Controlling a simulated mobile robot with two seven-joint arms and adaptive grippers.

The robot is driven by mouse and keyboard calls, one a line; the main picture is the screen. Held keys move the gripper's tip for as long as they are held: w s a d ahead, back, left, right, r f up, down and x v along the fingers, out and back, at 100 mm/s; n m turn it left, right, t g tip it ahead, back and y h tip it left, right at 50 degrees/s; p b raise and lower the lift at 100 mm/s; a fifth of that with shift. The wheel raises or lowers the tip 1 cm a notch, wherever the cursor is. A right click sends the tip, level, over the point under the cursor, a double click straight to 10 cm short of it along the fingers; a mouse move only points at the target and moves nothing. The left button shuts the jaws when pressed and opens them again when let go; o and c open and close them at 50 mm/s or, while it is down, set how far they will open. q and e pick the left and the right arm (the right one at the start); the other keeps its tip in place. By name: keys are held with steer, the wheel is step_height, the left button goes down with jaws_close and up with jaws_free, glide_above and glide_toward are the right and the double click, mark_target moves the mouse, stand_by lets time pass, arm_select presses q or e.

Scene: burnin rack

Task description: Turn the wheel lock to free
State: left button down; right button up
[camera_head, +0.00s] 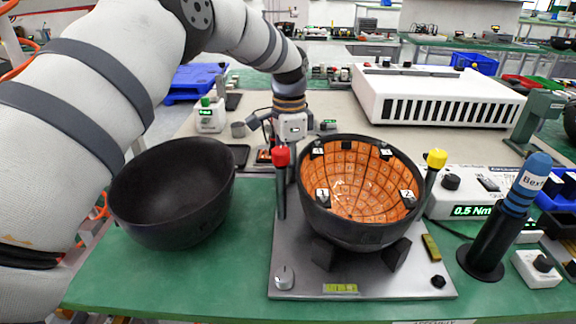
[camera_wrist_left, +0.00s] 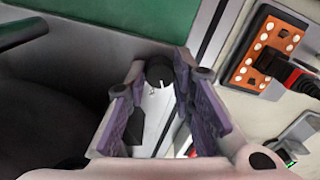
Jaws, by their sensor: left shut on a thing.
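My left gripper (camera_wrist_left: 158,92) points down behind the red-topped post (camera_head: 281,158), at the back left of the grey metal plate (camera_head: 310,288). In the left wrist view its purple-padded fingers are closed around a small dark knob-like piece (camera_wrist_left: 159,70) with a pale mark. I cannot tell for sure that it is the wheel lock, nor which way it is turned. In the head view the fingertips and this piece are hidden. A silver knob (camera_head: 284,277) sits at the plate's front left corner. My right gripper is not in view.
A black bowl with orange tiled lining (camera_head: 352,235) stands on the plate, close right of the gripper. An empty black bowl (camera_head: 175,195) is at left. A yellow-topped post (camera_head: 435,160), a torque display box (camera_head: 470,207) and a blue-handled tool (camera_head: 525,185) are at right.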

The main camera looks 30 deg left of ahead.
arm_select(q)
steer(key=n, duration=1.2)
steer(key=shift+n, duration=0.3)
stand_by(0.4)
steer(key=c, duration=1.4)
jaws_free()
steer(key=shift+o, duration=0.2)
step_height(320, 180, up, 12)
